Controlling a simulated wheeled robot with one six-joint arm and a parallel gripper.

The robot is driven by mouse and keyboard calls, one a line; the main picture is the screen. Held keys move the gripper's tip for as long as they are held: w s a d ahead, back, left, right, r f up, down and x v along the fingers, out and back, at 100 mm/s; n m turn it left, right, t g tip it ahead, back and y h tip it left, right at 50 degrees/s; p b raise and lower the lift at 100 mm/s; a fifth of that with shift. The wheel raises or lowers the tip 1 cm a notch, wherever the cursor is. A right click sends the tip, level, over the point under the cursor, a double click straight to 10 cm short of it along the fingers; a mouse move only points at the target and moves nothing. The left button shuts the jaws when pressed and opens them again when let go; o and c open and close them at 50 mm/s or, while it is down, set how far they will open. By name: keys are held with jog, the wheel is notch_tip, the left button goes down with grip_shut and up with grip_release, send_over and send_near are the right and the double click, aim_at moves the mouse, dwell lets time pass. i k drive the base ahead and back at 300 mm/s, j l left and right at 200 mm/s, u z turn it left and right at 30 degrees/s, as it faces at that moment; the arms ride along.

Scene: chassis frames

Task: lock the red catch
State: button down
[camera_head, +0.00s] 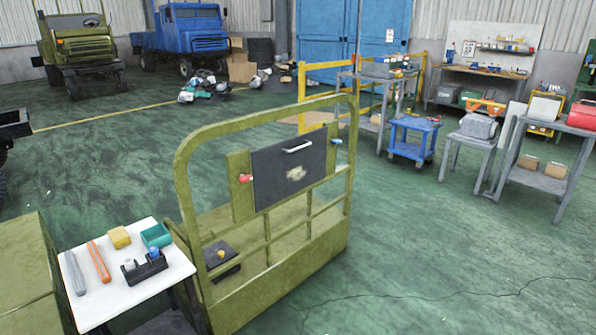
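The red catch (246,178) is small and sits at the left edge of a dark panel, on an olive upright plate of the olive chassis frame (181,172). The picture is too coarse to tell whether the catch is locked. The dark panel (275,172) has a pale handle (299,146) near its top and a worn pale patch. A blue catch (337,141) sits at the panel's right edge. My gripper is not in view.
A white table (112,292) at lower left holds several small items beside the frame. An olive block (25,270) stands left of it. A blue cart (411,150) and grey tables stand at right. Green floor (420,250) right of the frame is clear.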

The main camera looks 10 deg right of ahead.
aim_at(243, 179)
jog(key=i+l, duration=0.3)
jog(key=i, duration=0.3)
jog(key=i+l+u, duration=0.15)
jog(key=i+l, duration=0.2)
jog(key=i, duration=0.25)
jog(key=i+l, duration=0.35)
jog(key=i, duration=0.2)
jog(key=u, duration=0.05)
